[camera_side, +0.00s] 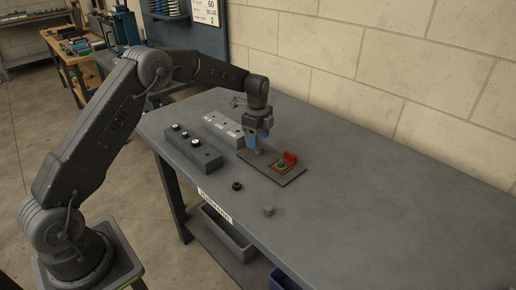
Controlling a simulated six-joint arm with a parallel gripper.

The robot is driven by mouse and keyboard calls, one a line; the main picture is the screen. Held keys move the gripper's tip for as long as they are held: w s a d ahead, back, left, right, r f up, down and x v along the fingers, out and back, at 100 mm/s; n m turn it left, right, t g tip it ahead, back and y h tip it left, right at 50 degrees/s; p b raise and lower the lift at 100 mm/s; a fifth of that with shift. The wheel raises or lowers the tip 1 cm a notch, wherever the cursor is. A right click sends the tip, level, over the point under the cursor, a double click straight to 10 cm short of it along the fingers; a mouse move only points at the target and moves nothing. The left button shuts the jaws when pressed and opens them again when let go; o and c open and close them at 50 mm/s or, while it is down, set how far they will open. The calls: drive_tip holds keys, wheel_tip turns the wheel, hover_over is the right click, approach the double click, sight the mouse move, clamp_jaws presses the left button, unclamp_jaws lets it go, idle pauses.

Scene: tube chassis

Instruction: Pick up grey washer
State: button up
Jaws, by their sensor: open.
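My gripper (258,150) points down over the left part of a dark flat plate (288,178) on the workbench. It is open, but its fingertips are small here and I cannot tell whether anything lies between them. A small grey round piece (268,210) lies on the bench in front of the plate, apart from the gripper. It may be the grey washer, but it is too small to tell. A black ring-like piece (237,186) lies to its upper left.
On the plate stand a red block (290,157) and a green round part (281,165). A dark grey block with several round pieces (198,152) and a lighter grey labelled block (220,128) stand to the left. The bench's right side (400,210) is clear.

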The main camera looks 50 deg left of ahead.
drive_tip(key=shift+f, duration=1.15)
drive_tip(key=shift+f, duration=0.25)
drive_tip(key=shift+c, duration=0.3)
drive_tip(key=c, duration=1)
drive_tip(key=shift+o, duration=0.2)
drive_tip(key=shift+r, duration=0.15)
